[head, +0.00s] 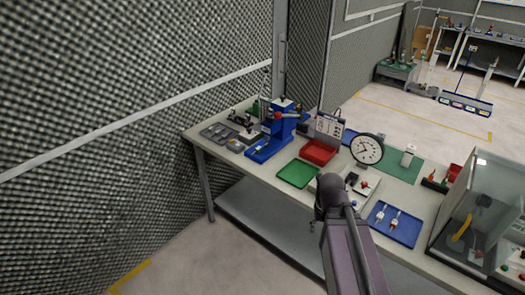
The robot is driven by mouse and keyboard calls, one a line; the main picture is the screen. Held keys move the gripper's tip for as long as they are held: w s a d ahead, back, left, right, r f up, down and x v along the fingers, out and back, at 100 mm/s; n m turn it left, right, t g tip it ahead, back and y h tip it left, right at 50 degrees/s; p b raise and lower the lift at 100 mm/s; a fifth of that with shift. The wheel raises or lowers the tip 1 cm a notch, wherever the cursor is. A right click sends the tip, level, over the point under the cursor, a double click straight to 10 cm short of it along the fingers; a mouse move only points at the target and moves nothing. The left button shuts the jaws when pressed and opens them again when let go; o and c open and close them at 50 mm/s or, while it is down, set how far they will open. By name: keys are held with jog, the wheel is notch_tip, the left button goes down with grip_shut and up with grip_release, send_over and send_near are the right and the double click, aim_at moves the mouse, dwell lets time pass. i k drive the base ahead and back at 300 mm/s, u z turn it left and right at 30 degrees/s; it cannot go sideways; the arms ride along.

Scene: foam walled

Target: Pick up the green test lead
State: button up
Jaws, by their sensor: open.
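I cannot make out a green test lead in the head view. Small green parts (505,267) show at the right edge, too small and cut off to identify. My own arm rises from the bottom of the picture and overlaps the front edge of the workbench (262,173). I cannot make out my gripper or its fingers at the end of the arm.
On the bench stand a blue press (268,140), a green tray (298,173), a red tray (318,152), a round dial gauge (367,149), a blue tray (394,225) with small parts and a clear-walled case (478,215). A foam wall (130,90) rises at left.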

aim_at(258, 149)
jog(key=u, duration=0.05)
jog(key=i, duration=1)
jog(key=z, duration=0.05)
